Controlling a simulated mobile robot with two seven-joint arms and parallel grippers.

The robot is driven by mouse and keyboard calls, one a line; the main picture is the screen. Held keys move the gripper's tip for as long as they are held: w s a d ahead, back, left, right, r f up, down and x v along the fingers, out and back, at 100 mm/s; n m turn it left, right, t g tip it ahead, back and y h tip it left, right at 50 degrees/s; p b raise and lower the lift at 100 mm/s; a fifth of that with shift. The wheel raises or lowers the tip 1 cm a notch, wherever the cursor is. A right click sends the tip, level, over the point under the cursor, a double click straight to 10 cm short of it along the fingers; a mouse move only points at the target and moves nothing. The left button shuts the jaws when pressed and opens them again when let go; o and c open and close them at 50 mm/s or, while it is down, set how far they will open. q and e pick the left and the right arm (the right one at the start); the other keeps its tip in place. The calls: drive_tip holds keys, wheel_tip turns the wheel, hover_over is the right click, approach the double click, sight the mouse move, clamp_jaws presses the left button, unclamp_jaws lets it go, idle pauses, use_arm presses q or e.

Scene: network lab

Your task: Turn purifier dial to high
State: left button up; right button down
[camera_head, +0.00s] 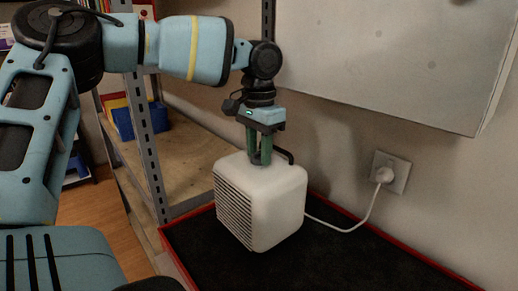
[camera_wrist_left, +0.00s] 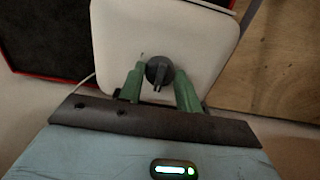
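The purifier (camera_head: 278,205) is a white rounded box with a slatted grille on its left face, standing upright on a black-topped surface. Its dark round dial (camera_wrist_left: 158,70), with a raised ridge across it, shows on the top face in the left wrist view. My left gripper (camera_head: 260,160) points straight down at the purifier's top, and its green fingers hide the dial in the head view. In the left wrist view the gripper (camera_wrist_left: 160,82) has its fingers apart, one on each side of the dial, with the ridge between them. Whether they touch the dial's rim is unclear. My right gripper is not in view.
The black surface (camera_head: 340,258) has a red rim and free room right of the purifier. A white cord runs to a wall socket (camera_head: 390,172). A grey cabinet (camera_head: 400,60) hangs behind. A metal-post shelf with a blue bin (camera_head: 150,119) stands at left.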

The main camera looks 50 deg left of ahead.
use_arm(q)
drive_tip(key=shift+c, duration=0.6)
drive_tip(key=shift+m, duration=0.4)
drive_tip(key=m, duration=0.4)
drive_tip(key=shift+m, duration=0.3)
drive_tip(key=m, duration=0.6)
drive_tip(key=shift+p, duration=0.35)
drive_tip(key=m, duration=0.5)
drive_tip(key=shift+m, duration=0.4)
drive_tip(key=m, duration=0.5)
drive_tip(key=shift+m, duration=0.4)
